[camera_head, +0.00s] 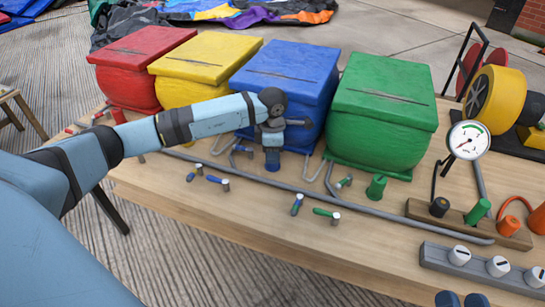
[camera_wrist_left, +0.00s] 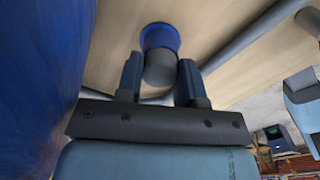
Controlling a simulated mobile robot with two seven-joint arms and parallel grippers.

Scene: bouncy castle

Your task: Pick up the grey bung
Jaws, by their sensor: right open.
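The grey bung (camera_wrist_left: 160,70) is a short dark cylinder between my left gripper's fingers in the left wrist view. It stands at the end of a blue socket (camera_wrist_left: 160,38), which also shows in the head view (camera_head: 272,160) in front of the blue box. My left gripper (camera_wrist_left: 160,78) has one finger on each side of the bung, very close to it. Whether both fingers touch it cannot be told. In the head view the left gripper (camera_head: 273,141) hangs over the blue socket and hides the bung. My right gripper (camera_head: 462,299) is open at the bottom edge, only its fingertips showing.
Red, yellow, blue (camera_head: 287,75) and green (camera_head: 385,110) boxes line the table's back. A wooden block (camera_head: 415,208) holds several coloured bungs, beside a gauge (camera_head: 468,140) and a grey rail with white knobs.

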